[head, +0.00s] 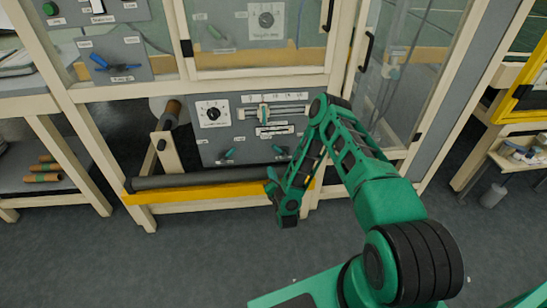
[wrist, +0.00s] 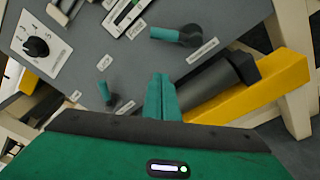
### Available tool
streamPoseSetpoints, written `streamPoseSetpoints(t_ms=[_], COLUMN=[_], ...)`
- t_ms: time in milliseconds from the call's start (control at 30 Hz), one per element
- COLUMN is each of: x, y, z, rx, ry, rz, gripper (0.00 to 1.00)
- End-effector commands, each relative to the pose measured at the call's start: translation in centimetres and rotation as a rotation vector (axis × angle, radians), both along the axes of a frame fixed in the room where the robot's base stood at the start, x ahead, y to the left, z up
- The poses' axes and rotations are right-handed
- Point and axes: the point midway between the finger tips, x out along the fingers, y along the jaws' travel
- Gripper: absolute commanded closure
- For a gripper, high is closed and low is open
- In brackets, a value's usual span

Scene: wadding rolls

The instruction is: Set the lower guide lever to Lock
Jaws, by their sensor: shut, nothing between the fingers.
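A grey control panel (head: 240,128) carries two small teal-handled levers along its bottom, a left lever (head: 228,154) and a right lever (head: 280,150). Their labels are too small to read, so I cannot tell which is the lower guide lever. In the wrist view the right lever (wrist: 178,35) has its handle pointing left from a black pivot. The left lever (wrist: 105,93) has its handle pointing up from its pivot. My gripper (wrist: 160,80) is shut and empty, its teal fingertips apart from both levers. In the head view my gripper (head: 272,181) is low in front of the panel.
A dial (head: 212,113) and a slider (head: 263,112) sit above the levers. A dark roller (head: 200,179) and a yellow rail (head: 175,193) run below the panel. Another panel with a blue lever (head: 100,62) is at upper left. The floor in front is clear.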

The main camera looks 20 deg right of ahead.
Motion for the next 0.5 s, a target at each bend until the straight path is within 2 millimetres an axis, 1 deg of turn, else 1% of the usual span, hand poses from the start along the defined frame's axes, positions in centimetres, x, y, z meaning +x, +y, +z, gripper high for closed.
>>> streamPoseSetpoints(t_ms=[167, 267, 500], x=[0.7, 1.9, 6.0], y=[-0.1, -0.2, -0.8], z=[-0.1, -0.1, -0.5], rx=[-0.001, -0.002, -0.001], ry=[-0.001, -0.001, -0.002], rz=[0.001, 0.001, 0.001], gripper=[1.0, 1.0, 1.0])
